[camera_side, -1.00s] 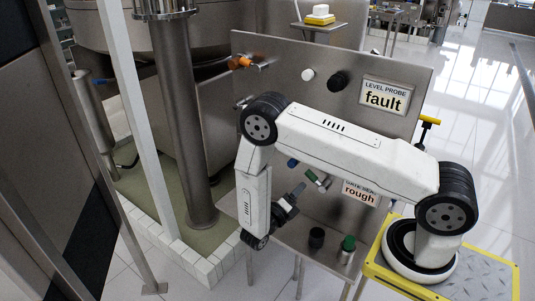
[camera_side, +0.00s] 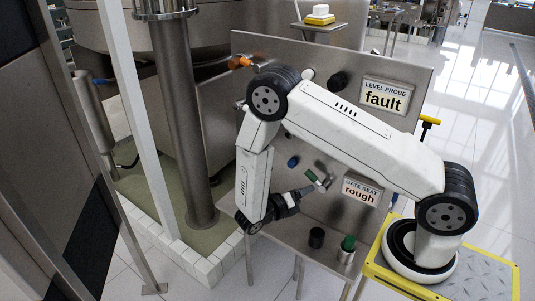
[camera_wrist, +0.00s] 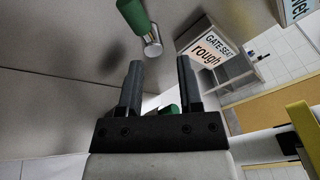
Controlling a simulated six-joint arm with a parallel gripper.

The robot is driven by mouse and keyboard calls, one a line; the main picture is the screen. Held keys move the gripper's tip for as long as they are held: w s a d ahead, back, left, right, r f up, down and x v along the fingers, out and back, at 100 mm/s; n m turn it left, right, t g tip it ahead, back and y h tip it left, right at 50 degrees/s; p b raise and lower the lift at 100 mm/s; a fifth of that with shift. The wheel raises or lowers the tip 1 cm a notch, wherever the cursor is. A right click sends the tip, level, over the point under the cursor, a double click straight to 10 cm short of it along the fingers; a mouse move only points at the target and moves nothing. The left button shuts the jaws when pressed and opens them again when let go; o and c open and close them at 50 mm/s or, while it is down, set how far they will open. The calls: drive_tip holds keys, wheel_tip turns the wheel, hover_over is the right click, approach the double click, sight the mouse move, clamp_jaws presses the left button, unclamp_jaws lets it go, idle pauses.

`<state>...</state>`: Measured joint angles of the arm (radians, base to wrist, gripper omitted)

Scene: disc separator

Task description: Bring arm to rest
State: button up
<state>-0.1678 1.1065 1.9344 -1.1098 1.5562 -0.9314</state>
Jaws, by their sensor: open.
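My gripper (camera_wrist: 160,75) is open and empty in the wrist view, with its two dark fingers apart. In the side view my gripper (camera_side: 306,191) points right, in front of the steel panel and above its lower shelf. My base stands on a yellow-edged platform (camera_side: 493,258). In the wrist view a green-capped fitting (camera_wrist: 138,20) is beyond the fingers at the top.
The panel (camera_side: 400,65) carries a "fault" sign (camera_side: 384,96), a "rough" sign (camera_side: 361,190), an orange-handled valve (camera_side: 240,62) and several knobs. A black cap (camera_side: 316,238) and a green-capped piece (camera_side: 347,248) stand on the shelf. A steel column (camera_side: 180,120) and pale post (camera_side: 137,120) stand left.

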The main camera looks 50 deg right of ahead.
drive_tip(key=s+a+r+m+t+y, duration=0.1)
drive_tip(key=a+r+m+t+y, duration=0.2)
drive_tip(key=a+r+m+y, duration=0.2)
drive_tip(key=s+a+r+m+t+y, duration=0.1)
drive_tip(key=a+r+m+t+y, duration=0.3)
drive_tip(key=m+y, duration=0.7)
drive_tip(key=a+r+m, duration=0.1)
drive_tip(key=a+m, duration=0.1)
drive_tip(key=m, duration=0.6)
drive_tip(key=shift+r+t+y, duration=0.3)
drive_tip(key=shift+r, duration=0.05)
